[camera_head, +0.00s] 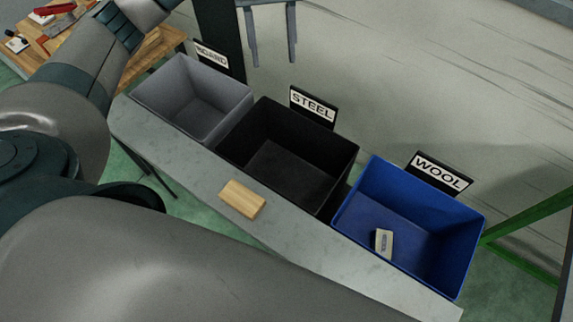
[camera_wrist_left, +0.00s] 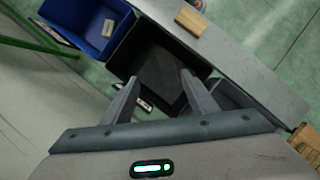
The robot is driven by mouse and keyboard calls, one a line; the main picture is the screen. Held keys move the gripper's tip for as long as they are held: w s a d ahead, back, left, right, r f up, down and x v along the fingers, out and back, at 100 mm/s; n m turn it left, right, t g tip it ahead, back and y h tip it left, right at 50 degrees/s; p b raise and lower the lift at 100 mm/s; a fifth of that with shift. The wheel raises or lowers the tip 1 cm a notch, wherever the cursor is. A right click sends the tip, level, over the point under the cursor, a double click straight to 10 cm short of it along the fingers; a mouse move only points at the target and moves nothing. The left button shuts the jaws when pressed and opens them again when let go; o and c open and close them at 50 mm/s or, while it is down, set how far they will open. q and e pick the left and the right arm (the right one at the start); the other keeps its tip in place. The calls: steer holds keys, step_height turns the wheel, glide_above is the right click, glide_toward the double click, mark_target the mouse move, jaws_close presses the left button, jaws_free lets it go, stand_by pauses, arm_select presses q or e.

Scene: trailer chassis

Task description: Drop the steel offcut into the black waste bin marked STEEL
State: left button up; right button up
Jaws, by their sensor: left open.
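The black waste bin (camera_head: 317,142) stands in the middle of the row of bins, with a STEEL sign (camera_head: 313,105) behind it. It also shows in the left wrist view (camera_wrist_left: 160,72). I see no steel offcut that I can make out; the black bin's dark floor looks bare. My left gripper (camera_head: 274,62) is open and empty, with its fingers pointing down beyond the back of the bins in the head view. In the left wrist view its fingers (camera_wrist_left: 160,82) frame the black bin's opening. My right gripper is not in view.
A grey bin (camera_head: 190,92) stands left, a blue bin (camera_head: 455,225) marked WOOL right, holding a pale labelled block (camera_head: 384,242). A wooden block (camera_head: 242,198) lies on the grey ledge (camera_head: 170,150) before the bins. A wooden table (camera_head: 160,43) with tools is at upper left.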

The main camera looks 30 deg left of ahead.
arm_select(q)
steer(key=shift+v, duration=1.05)
